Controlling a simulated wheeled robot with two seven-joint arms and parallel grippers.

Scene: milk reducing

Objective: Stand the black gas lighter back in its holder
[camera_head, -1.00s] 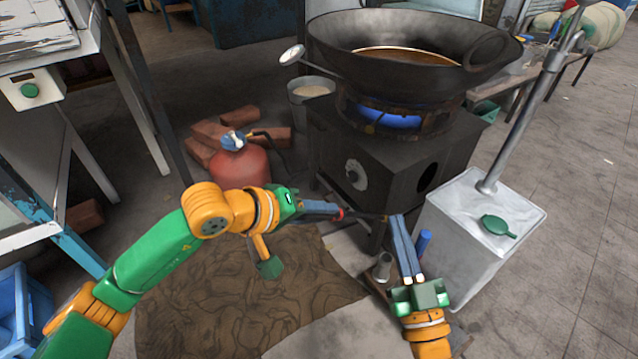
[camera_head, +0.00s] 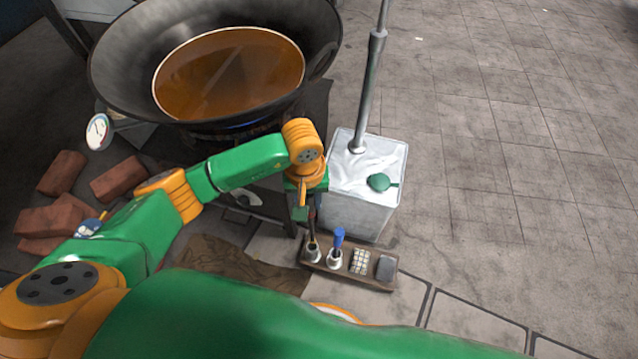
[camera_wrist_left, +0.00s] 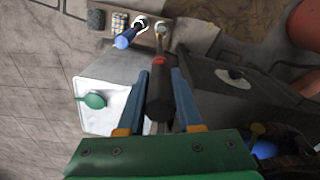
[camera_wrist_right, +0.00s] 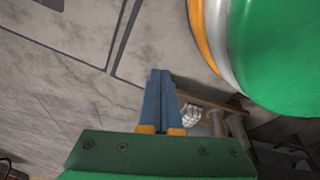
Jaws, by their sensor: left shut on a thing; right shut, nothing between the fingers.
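The black gas lighter (camera_wrist_left: 158,100), with a red ring and thin metal rod, is gripped in my left gripper (camera_wrist_left: 160,78). In the head view the lighter (camera_head: 313,222) hangs nearly upright below the left gripper (camera_head: 307,202). Its rod points down at the left metal cup (camera_head: 313,254) of a wooden rack (camera_head: 348,276). The rod's end meets the cup's mouth in the picture; I cannot tell how deep it is. My right gripper (camera_wrist_right: 161,76) is shut and empty, over the floor near the rack; the head view hides it.
A blue-handled tool (camera_head: 338,240) stands in the adjacent cup. A keypad-like item (camera_head: 360,262) and a dark block (camera_head: 386,268) sit at the rack's right. Behind are a metal canister (camera_head: 384,206) and a large wok (camera_head: 118,65). Floor at right is clear.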

